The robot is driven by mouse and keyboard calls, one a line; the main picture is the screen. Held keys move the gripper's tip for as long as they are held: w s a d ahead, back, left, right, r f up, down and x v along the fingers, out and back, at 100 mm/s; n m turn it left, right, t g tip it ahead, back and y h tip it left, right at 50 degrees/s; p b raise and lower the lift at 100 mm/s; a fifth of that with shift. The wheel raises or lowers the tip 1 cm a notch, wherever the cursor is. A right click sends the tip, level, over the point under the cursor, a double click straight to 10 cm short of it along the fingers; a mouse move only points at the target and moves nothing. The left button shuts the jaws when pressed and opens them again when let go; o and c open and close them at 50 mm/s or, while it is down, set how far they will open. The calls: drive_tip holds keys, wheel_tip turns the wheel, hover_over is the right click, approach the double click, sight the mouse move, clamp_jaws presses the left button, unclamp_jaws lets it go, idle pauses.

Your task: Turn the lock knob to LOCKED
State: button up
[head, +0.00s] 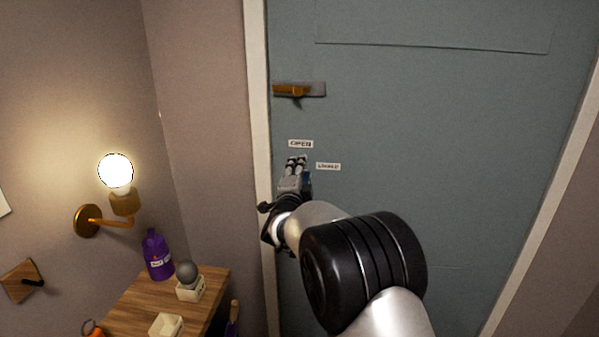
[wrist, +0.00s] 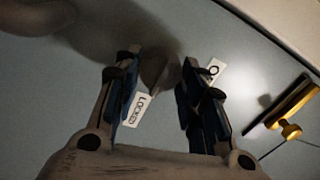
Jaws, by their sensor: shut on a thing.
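The blue-grey door (head: 430,120) carries two small white labels. The OPEN label (head: 301,144) is just above my gripper (head: 297,163), and the LOCKED label (head: 328,167) is to its right. In the wrist view, my gripper (wrist: 160,88) has its two dark fingers either side of the lock knob (wrist: 158,74), shut on it. The LOCKED label (wrist: 138,109) shows by the left finger, and the OPEN label (wrist: 213,72) is partly hidden behind the right finger. My gripper hides the knob in the head view. The knob's exact angle cannot be told.
The door handle (head: 292,90) is above the labels; it also shows in the wrist view (wrist: 292,105). A lit wall lamp (head: 115,172) is at left. A wooden table (head: 130,300) holds a purple bottle (head: 157,255) and small containers. The door's right side is clear.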

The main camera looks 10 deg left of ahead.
drive_tip(key=o, duration=1.1)
drive_tip(key=shift+c, duration=0.2)
drive_tip(key=s, duration=1.2)
drive_tip(key=shift+a+f, duration=0.2)
drive_tip(key=shift+f, duration=0.2)
